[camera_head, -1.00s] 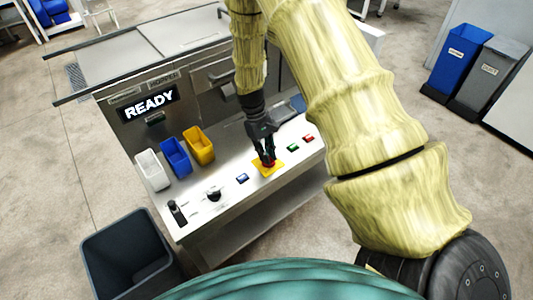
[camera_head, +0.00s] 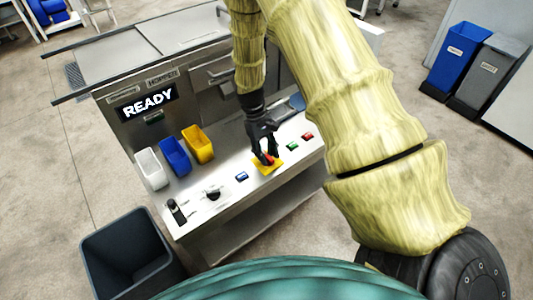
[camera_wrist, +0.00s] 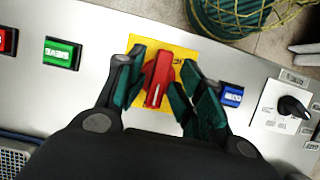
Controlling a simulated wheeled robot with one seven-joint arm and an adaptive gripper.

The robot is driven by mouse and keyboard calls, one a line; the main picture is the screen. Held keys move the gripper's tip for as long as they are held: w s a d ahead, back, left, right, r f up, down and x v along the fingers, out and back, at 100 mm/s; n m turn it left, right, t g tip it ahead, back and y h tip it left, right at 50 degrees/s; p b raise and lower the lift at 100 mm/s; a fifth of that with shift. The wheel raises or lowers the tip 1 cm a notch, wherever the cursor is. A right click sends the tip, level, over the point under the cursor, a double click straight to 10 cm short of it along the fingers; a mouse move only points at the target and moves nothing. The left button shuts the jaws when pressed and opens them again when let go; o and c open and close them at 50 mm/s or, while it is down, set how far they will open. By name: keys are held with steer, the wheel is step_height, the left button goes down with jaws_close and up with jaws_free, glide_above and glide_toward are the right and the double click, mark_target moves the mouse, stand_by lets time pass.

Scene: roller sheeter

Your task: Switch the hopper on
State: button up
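A red rotary switch (camera_wrist: 158,80) stands on a yellow plate (camera_wrist: 188,55) on the control panel. It also shows in the head view (camera_head: 267,159), partly covered by my fingers. My gripper (camera_wrist: 160,72) is open around the switch, one finger on each side. In the wrist view the handle points nearly along the picture's vertical, slightly tilted. A label reading HOPPER (camera_head: 162,77) is above the display (camera_head: 149,103), which reads READY.
The panel (camera_head: 200,222) also carries a green button (camera_head: 292,147), a red button (camera_head: 308,136), a blue button (camera_head: 242,176) and a black knob (camera_head: 213,194). White, blue and yellow bins (camera_head: 199,145) stand behind. A dark bin (camera_head: 128,255) is on the floor.

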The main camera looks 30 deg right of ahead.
steer(key=shift+w, duration=0.1)
steer(key=shift+w+r, duration=0.2)
steer(key=shift+r, duration=0.25)
steer(key=v, duration=1.1)
steer(key=shift+s, duration=0.1)
